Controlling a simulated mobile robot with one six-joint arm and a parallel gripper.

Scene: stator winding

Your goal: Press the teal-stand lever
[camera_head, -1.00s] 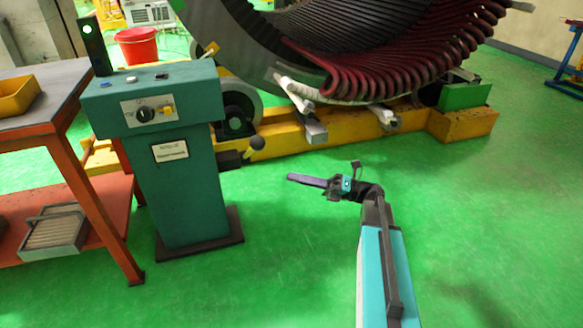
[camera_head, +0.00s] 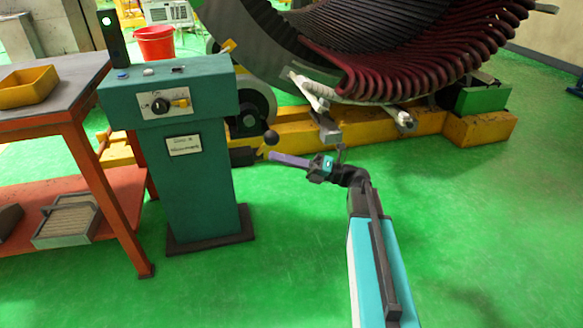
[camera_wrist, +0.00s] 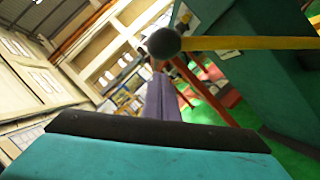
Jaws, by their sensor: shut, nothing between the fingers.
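The teal stand (camera_head: 198,190) stands upright on the green floor at the left of the head view. Its lever shows as a dark ball knob (camera_head: 271,137) at the stand's right side, on a short yellow rod. In the wrist view the grey ball knob (camera_wrist: 163,43) is at upper middle, with its yellow rod (camera_wrist: 250,43) running right. My gripper (camera_head: 273,156) has purple fingers, shut and empty, with the tip just below the knob in the head view. In the wrist view the fingers (camera_wrist: 160,95) point toward the knob; I cannot tell whether they touch it.
An orange-framed table (camera_head: 85,140) with a yellow tray (camera_head: 27,86) stands left of the stand. Behind are the yellow machine base (camera_head: 375,134) and the large stator with dark red coils (camera_head: 420,65). Green floor (camera_head: 480,210) is open at right.

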